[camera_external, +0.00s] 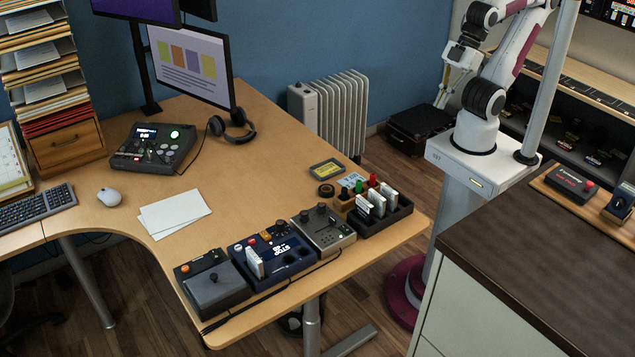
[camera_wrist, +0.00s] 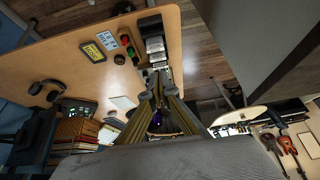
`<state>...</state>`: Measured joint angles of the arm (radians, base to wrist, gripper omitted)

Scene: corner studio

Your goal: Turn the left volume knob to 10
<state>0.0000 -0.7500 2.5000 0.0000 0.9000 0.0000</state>
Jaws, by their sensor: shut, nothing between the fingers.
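A grey box (camera_external: 324,231) with two dark knobs on its top stands near the front right edge of the wooden desk. Its left knob (camera_external: 304,216) and right knob (camera_external: 321,208) are upright; their settings are too small to read. I cannot tell for certain that this left knob is the volume knob. My gripper (camera_external: 440,102) is shut and empty, above and beyond the right side of the desk, well apart from the box. Its fingers come together in the wrist view (camera_wrist: 158,78), where they hide part of the desk; I cannot make out the knobs there.
A black tray (camera_external: 381,232) with white cartridges stands right of the grey box. A dark blue box (camera_external: 270,266) and a dark grey box (camera_external: 212,288) stand on its left. A dark counter (camera_external: 540,240) is at the right. The middle of the desk (camera_external: 255,180) is clear.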

